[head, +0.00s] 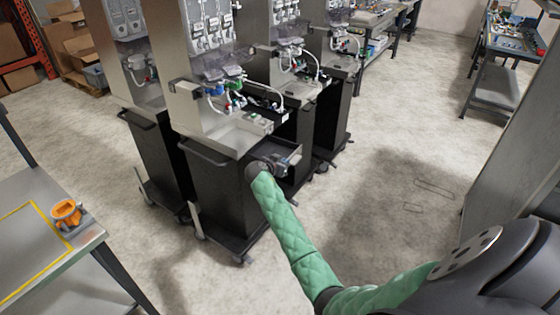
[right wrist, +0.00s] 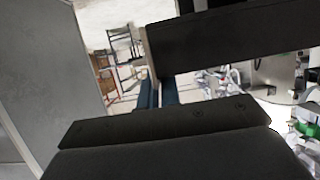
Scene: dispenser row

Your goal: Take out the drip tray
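The nearest dispenser (head: 205,100) stands on a black wheeled cabinet. A pale, shallow tray-like ledge (head: 228,137) sits on its front under the nozzles; I take this for the drip tray. My right gripper (head: 283,160) is beside the cabinet's upper right side, at the end of the green-sleeved arm. In the right wrist view its two dark fingers (right wrist: 159,94) show a narrow gap between them. A dark slab (right wrist: 230,38) crosses just above the fingers, and I cannot tell whether they touch or grip it. The fingertips are not clear. My left gripper is out of view.
More dispensers (head: 285,60) stand in a row behind the nearest one. A bench with an orange part (head: 68,212) is at the lower left, and a tall grey panel (head: 515,150) at the right. The floor between is clear.

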